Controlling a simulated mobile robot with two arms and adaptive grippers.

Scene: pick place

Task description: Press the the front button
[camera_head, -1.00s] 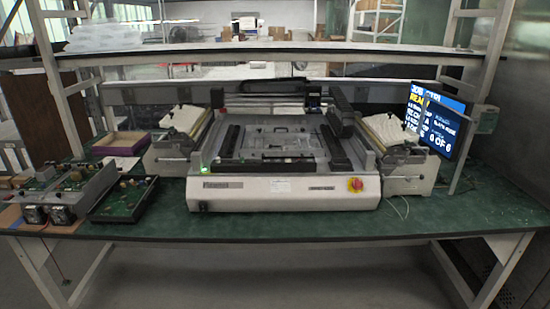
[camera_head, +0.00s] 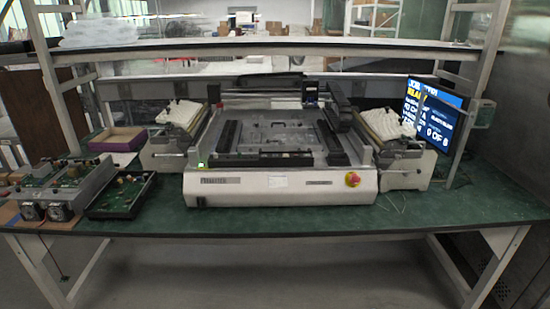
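A white bench machine (camera_head: 281,199) with an open flat bed stands in the middle of the green table. On its front panel, a small button glowing green (camera_head: 201,163) sits at the upper left. A red round button on a yellow base (camera_head: 352,179) sits at the right of the front panel. Nothing covers either one. Neither of my grippers shows in the head view.
Circuit boards in trays (camera_head: 120,195) and a purple-edged box (camera_head: 119,140) lie at the left of the green table (camera_head: 300,221). A lit screen (camera_head: 432,115) stands at the right. A shelf (camera_head: 260,48) spans above the machine. The table's front strip is clear.

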